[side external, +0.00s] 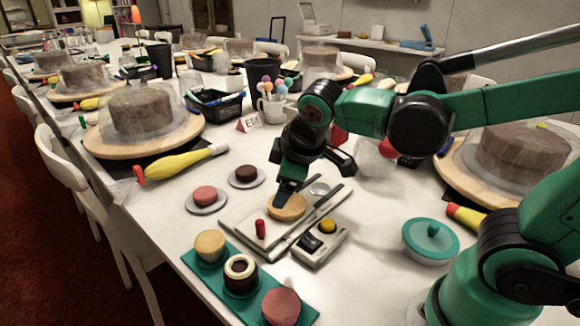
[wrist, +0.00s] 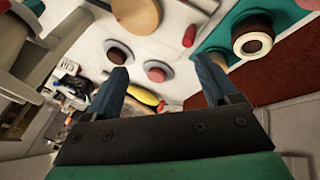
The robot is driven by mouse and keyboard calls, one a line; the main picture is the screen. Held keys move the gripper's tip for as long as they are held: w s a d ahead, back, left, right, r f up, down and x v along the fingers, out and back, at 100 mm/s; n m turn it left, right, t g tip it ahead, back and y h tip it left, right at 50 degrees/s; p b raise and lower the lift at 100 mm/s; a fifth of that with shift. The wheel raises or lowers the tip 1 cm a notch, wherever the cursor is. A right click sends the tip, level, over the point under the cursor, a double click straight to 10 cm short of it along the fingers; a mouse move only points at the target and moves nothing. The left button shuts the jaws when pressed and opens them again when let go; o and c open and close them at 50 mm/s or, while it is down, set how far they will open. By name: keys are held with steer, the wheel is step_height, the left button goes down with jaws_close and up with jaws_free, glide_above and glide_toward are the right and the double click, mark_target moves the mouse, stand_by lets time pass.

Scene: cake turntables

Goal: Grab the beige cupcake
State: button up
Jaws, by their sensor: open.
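The beige cupcake (side external: 210,244) stands upright at the left end of a teal tray (side external: 242,272) near the table's front edge. In the wrist view, a tan shape that looks like this cupcake (wrist: 216,61) is partly hidden behind my right finger. The tray also shows there at the upper right. My gripper (side external: 284,192) is up and to the right of the cupcake in the side view, above the round tan disc (side external: 287,208). In the wrist view my gripper (wrist: 163,72) has its fingers wide apart, with nothing held between them.
A brown-and-white cupcake (side external: 240,273) and a pink one (side external: 281,306) share the tray. A pink cake (side external: 205,196) and a brown one (side external: 245,174) sit on small plates. A red piece (side external: 260,229) and a button box (side external: 319,242) stand near the disc.

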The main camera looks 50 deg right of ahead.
steer(key=w+a+f+n+h, duration=0.25)
steer(key=w+a+n, duration=0.2)
steer(key=n, duration=0.25)
steer(key=n+h, duration=0.5)
steer(key=n, duration=0.2)
glide_above(205, 248)
steer(key=d, duration=0.1)
step_height(205, 248, down, 4)
steer(key=shift+f, duration=0.15)
steer(key=a+f+n+h, duration=0.1)
steer(key=s+a+f+n+t, duration=0.1)
steer(key=a+f+n, duration=0.1)
steer(key=shift+s+a+f+t+h, duration=0.1)
steer(key=shift+t+h, duration=0.2)
steer(key=shift+h, duration=0.05)
steer(key=shift+s+a+f+n, duration=0.15)
steer(key=shift+s+f+n, duration=0.05)
steer(key=shift+f+n, duration=0.2)
steer(key=shift+x, duration=2.7)
steer(key=shift+r, duration=0.15)
steer(key=shift+c, duration=0.2)
